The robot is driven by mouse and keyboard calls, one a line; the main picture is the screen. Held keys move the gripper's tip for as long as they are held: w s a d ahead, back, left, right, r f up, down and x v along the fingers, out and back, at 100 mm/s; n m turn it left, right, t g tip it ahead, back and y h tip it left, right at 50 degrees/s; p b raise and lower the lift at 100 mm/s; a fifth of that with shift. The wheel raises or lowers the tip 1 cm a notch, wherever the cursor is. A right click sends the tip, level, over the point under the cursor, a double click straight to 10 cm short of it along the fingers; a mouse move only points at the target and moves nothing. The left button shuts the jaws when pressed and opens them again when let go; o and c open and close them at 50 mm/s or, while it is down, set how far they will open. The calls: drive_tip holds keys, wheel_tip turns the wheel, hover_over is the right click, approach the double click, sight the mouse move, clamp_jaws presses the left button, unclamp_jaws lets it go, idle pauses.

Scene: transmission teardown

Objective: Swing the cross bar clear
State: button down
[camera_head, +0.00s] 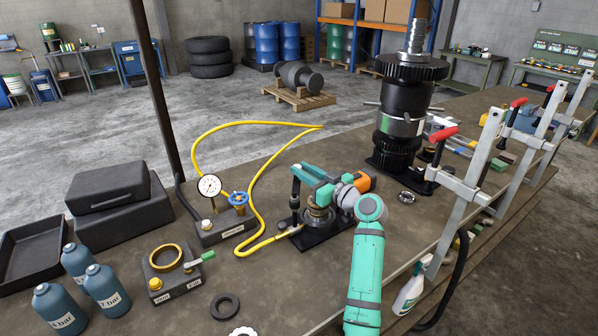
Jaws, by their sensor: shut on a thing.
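The cross bar (304,175) appears as a teal bar reaching over a small fixture on a black base plate (319,234), with a dark post under its left end. A round metal and brass stack (318,213) stands on the plate under the bar. My gripper (324,190) is at the right part of the bar and shut on it. My wrist hides part of the grip and the bar's right end, so the fingertips are hard to make out.
A gauge block (215,228) with a blue valve and yellow hose (262,200) stands close left. A tall black gear assembly (398,130) stands behind right. Silver clamps (470,180) line the right table edge. Blue bottles (105,288) stand front left. Some bench lies bare in front.

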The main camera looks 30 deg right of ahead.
drive_tip(key=c, duration=1.5)
unclamp_jaws()
drive_tip(key=shift+s, duration=0.1)
drive_tip(key=v, duration=1)
drive_tip(key=shift+s+d, duration=0.1)
drive_tip(key=shift+s, duration=0.2)
drive_tip(key=shift+c, duration=0.6)
